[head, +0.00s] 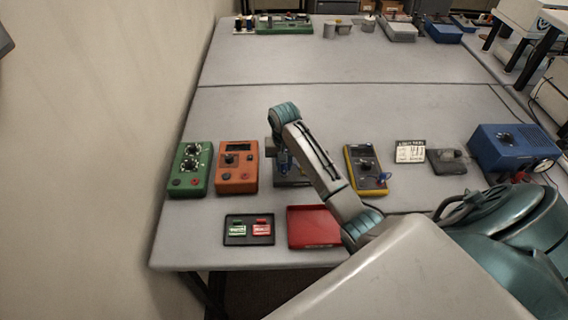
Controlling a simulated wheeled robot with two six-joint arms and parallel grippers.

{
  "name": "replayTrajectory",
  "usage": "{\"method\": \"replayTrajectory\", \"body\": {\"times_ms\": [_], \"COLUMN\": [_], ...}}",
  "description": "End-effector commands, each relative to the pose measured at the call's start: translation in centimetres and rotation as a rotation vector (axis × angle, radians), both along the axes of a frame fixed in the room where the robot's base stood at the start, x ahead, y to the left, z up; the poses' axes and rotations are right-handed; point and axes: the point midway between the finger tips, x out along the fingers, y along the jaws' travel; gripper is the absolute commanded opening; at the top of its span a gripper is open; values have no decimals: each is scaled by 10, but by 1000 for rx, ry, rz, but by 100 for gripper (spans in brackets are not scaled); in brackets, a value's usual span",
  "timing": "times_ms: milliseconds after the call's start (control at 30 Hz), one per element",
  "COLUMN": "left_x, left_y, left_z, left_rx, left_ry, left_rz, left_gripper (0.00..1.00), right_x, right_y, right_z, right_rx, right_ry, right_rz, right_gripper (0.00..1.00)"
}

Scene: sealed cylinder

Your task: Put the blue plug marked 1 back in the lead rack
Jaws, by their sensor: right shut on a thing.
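My right arm comes in from the right, and its wrist bends down over the middle of the near table. My right gripper (283,161) is small and partly hidden by my own arm. It is shut on a small blue thing, which looks like the blue plug (285,157); its mark is too small to read. A dark grey block (292,179), possibly the lead rack, is just below the gripper and partly covered by my arm. I cannot tell whether the plug touches it. My left gripper is not in view.
A green box (189,169) and an orange meter (238,167) stand left of the gripper. A yellow-edged meter (365,169) with a blue lead stands right. A red tray (313,228) and a black tray (249,230) lie in front. A blue supply (513,149) stands far right.

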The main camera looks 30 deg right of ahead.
Motion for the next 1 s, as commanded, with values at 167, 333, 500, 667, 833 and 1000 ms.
{"method": "replayTrajectory", "body": {"times_ms": [167, 333, 500, 667, 833, 1000], "left_x": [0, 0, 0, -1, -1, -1], "left_y": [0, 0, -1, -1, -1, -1], "left_z": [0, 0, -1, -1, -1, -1], "left_rx": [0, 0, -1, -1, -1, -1], "left_ry": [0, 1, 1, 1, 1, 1], "left_rz": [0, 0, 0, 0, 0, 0], "left_gripper": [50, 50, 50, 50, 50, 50], "right_x": [0, 0, 0, 0, 0, 1], "right_y": [0, 0, 0, 0, 0, 0], "right_z": [0, -1, -5, -6, -6, -4], "right_rx": [0, 0, 0, 0, 0, 0], "right_ry": [0, 0, 0, 0, 0, 0], "right_rz": [0, 0, 0, 0, 0, 0], "right_gripper": [0, 0, 0, 40, 46, 46]}}
